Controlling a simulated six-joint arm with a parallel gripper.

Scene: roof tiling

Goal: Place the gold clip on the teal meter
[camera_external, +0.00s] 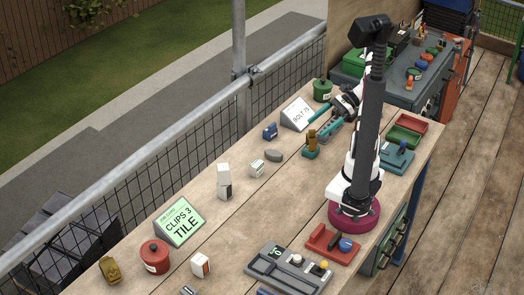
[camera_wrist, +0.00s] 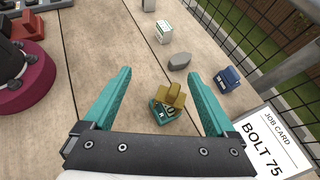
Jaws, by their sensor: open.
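The gold clip (camera_wrist: 173,94) rests on top of the teal meter (camera_wrist: 161,115) in the wrist view. The meter is a small teal block with a dark, marked face, and the clip hides part of it. In the external view the gold clip (camera_external: 311,136) stands on the teal meter (camera_external: 310,154) near the middle of the bench. My gripper (camera_wrist: 159,70) is open, with its teal fingers spread to either side of the clip and a gap showing on both sides. The fingers do not appear to touch the clip.
A job card reading BOLT 75 (camera_wrist: 268,143), a blue object (camera_wrist: 227,79), a grey stone-like piece (camera_wrist: 179,62) and a white-green box (camera_wrist: 164,32) lie around the meter. A wire-mesh railing (camera_external: 170,170) borders the bench. Bare wood (camera_external: 250,205) shows toward the front.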

